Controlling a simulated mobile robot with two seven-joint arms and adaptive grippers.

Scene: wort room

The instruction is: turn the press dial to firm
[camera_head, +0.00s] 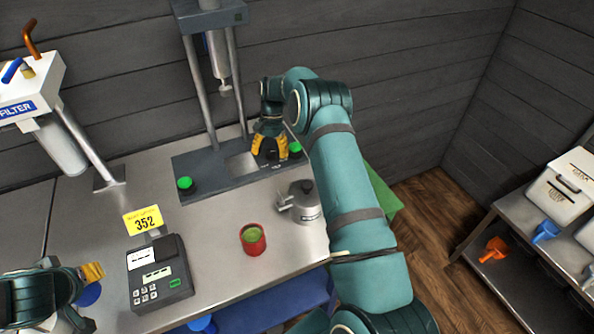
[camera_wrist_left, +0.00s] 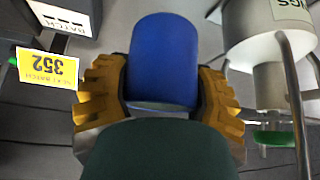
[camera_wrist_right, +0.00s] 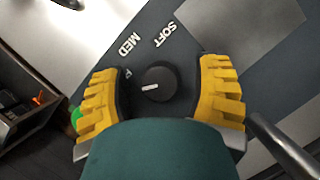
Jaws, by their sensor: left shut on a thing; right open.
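The press (camera_head: 205,172) stands against the back wall. Its round black dial (camera_wrist_right: 158,80) shows in the right wrist view on the grey base, beside the printed words SOFT and MED and a third label mostly hidden by a finger. The dial's white mark points left, just below that third label. My right gripper (camera_head: 270,147) is open over the press base, with its yellow fingers either side of the dial and visible gaps between. It also shows in the right wrist view (camera_wrist_right: 160,92). My left gripper (camera_wrist_left: 160,95) is shut on a blue cylinder (camera_wrist_left: 165,60).
A red cup (camera_head: 253,240) with green contents and a metal pot (camera_head: 304,203) stand in front of the press. A label machine (camera_head: 160,275) with a yellow 352 card (camera_head: 143,220) is left. Green knobs (camera_head: 186,184) sit on the base. A filter stand (camera_head: 95,150) is far left.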

